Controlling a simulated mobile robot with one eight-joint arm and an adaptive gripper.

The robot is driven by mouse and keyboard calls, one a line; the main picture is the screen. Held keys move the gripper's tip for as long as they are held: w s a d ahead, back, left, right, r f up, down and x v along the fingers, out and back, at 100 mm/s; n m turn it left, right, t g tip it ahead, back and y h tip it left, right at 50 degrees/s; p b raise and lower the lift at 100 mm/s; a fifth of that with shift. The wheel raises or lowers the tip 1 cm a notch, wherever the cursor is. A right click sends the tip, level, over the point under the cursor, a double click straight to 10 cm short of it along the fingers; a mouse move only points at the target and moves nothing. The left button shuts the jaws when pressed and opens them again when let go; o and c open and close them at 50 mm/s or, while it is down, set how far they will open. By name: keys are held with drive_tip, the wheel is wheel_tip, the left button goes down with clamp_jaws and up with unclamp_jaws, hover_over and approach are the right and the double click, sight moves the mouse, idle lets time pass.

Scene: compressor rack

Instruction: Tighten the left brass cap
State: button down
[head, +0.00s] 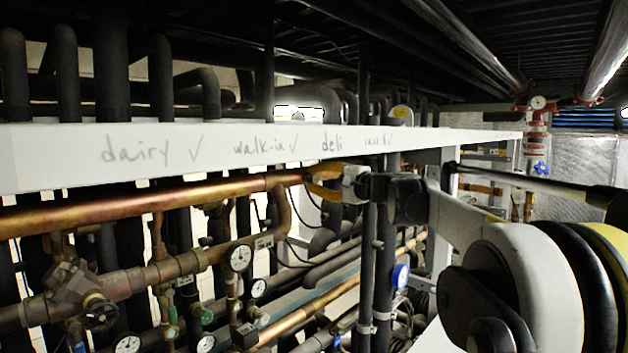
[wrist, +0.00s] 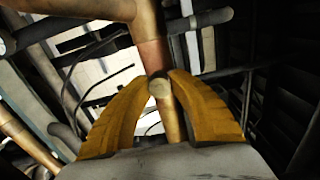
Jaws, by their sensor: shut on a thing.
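My gripper (head: 311,181) has two orange fingers. In the head view it reaches left to the end of the copper pipe (head: 200,198), below the white beam. In the wrist view the fingertips (wrist: 161,82) are closed around a small round brass cap (wrist: 159,89), one finger on each side. The cap sits in front of a copper pipe (wrist: 149,50). In the head view the fingers and pipe hide the cap. I see no second cap clearly, and cannot tell how tightly this one is seated.
A white beam (head: 60,157) with handwritten labels runs just above my gripper. Dark vertical pipes (head: 372,270) stand close below it. Round gauges (head: 240,258) and valves crowd the lower left. Thin black cables (head: 290,235) hang near the copper pipe.

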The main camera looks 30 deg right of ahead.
drive_tip(key=shift+m, duration=2.2)
drive_tip(key=c, duration=1.2)
unclamp_jaws()
drive_tip(key=shift+d, duration=0.1)
drive_tip(key=v, duration=1.2)
